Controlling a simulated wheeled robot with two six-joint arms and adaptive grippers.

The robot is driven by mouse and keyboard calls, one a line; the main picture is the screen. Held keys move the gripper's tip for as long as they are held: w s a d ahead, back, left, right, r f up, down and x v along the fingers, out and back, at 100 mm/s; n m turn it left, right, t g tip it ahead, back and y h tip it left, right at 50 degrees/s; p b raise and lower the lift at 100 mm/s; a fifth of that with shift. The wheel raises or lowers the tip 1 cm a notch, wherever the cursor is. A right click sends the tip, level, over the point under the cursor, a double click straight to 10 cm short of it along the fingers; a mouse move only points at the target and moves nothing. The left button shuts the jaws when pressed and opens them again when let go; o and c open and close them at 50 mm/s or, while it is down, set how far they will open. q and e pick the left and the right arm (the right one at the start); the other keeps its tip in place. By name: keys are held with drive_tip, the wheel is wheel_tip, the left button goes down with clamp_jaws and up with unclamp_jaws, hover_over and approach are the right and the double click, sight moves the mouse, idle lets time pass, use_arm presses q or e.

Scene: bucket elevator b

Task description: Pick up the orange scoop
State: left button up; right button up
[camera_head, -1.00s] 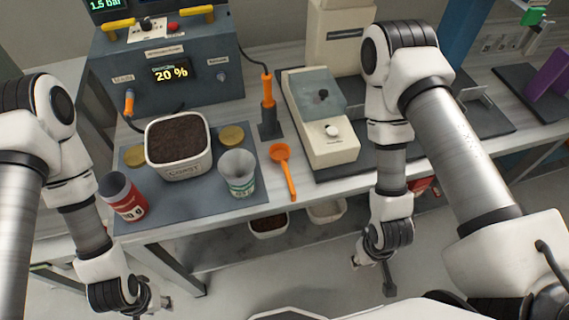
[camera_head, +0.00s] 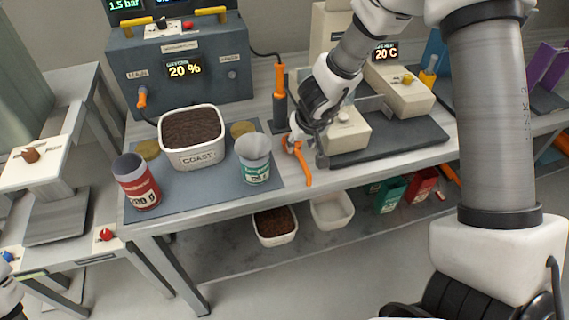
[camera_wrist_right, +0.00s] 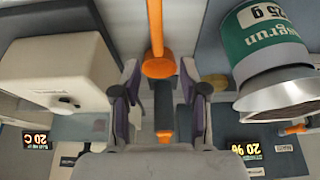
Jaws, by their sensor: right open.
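The orange scoop (camera_head: 305,169) lies at the front of the bench, its handle pointing to the front edge. My right gripper (camera_head: 306,148) is over its bowl end and partly hides the bowl. In the right wrist view the scoop's handle (camera_wrist_right: 155,25) runs down from the top edge to its round bowl (camera_wrist_right: 158,67). The bowl appears between the open fingers of the right gripper (camera_wrist_right: 160,88), with gaps on both sides. I cannot tell the height of the fingers over it. Only a bit of my left arm shows at the lower left; its gripper is outside the view.
A green-labelled cup (camera_head: 255,170) stands just left of the scoop, and a cream device (camera_head: 346,133) is close on the right. An orange-handled tool (camera_head: 280,80) stands upright behind. A soil tub (camera_head: 191,158) and red cup (camera_head: 143,190) are farther left.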

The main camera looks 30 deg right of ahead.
sight(299, 153)
drive_tip(key=shift+d+f, duration=0.15)
drive_tip(key=shift+f, duration=0.55)
drive_tip(key=b+x, duration=0.3)
drive_tip(key=x, duration=0.1)
drive_tip(key=shift+f, duration=0.35)
drive_tip(key=shift+w+f, duration=0.2)
drive_tip(key=shift+w, duration=0.1)
drive_tip(key=shift+s+r, duration=0.1)
drive_tip(key=shift+r, duration=0.05)
drive_tip(key=shift+s, duration=0.1)
drive_tip(key=c, duration=0.5)
clamp_jaws()
drive_tip(key=shift+r, duration=0.15)
